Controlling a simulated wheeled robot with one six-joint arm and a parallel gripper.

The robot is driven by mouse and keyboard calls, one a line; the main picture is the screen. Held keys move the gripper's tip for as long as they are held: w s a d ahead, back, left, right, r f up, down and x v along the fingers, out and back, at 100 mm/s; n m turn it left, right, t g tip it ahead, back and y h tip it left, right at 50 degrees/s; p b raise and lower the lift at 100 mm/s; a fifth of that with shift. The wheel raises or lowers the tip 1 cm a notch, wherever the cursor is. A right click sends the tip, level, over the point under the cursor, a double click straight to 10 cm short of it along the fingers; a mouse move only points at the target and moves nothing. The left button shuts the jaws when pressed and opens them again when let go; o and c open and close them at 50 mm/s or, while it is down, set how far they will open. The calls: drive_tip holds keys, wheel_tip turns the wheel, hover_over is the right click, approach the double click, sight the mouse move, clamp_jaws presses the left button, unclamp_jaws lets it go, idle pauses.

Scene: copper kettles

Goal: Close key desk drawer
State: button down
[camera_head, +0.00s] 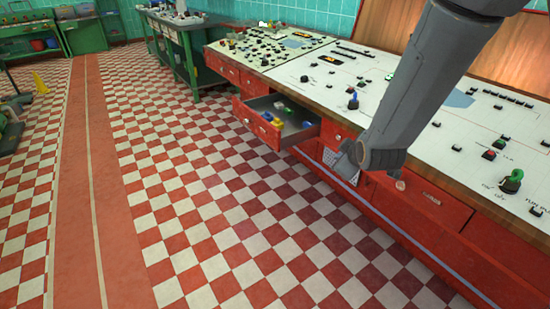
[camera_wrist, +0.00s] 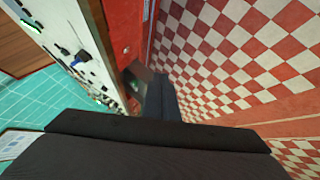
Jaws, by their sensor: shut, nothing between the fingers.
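The desk (camera_head: 330,90) is a long red control desk with a white top. One drawer (camera_head: 265,125) in its front is pulled out, and small blue, yellow and green items lie on its grey floor. My gripper (camera_head: 345,158) is in front of the desk, to the right of the open drawer and apart from it in the picture. Its fingers are shut and empty. In the wrist view, the dark shut fingers (camera_wrist: 162,98) point towards the open drawer (camera_wrist: 133,82), whose lower part they partly hide.
Knobs and switches cover the desk top. A green table (camera_head: 180,40) stands beyond the desk's far end. Another green bench (camera_head: 78,30) is at the back left. The red-and-white checkered floor (camera_head: 200,200) in front of the desk is clear.

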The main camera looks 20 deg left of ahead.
drive_tip(key=w+a+f+n+t+y+b, duration=0.2)
drive_tip(key=w+a+f+n+y+b, duration=0.25)
drive_tip(key=a, duration=0.55)
drive_tip(key=n+t+y+b, duration=0.3)
drive_tip(key=n+b, duration=0.2)
drive_tip(key=n, duration=0.3)
approach(274, 145)
drive_tip(key=s+a+r, duration=0.2)
drive_tip(key=s, duration=0.4)
drive_tip(key=shift+m, duration=0.25)
drive_tip(key=shift+w+a+r, duration=0.1)
drive_tip(key=shift+w+a, duration=0.4)
drive_tip(key=shift+w, duration=1.3)
drive_tip(key=shift+w+a, duration=0.5)
drive_tip(key=shift+w, duration=1.25)
drive_tip(key=shift+w+a+r, duration=0.1)
drive_tip(key=shift+w+a, duration=0.45)
drive_tip(key=shift+w, duration=1.25)
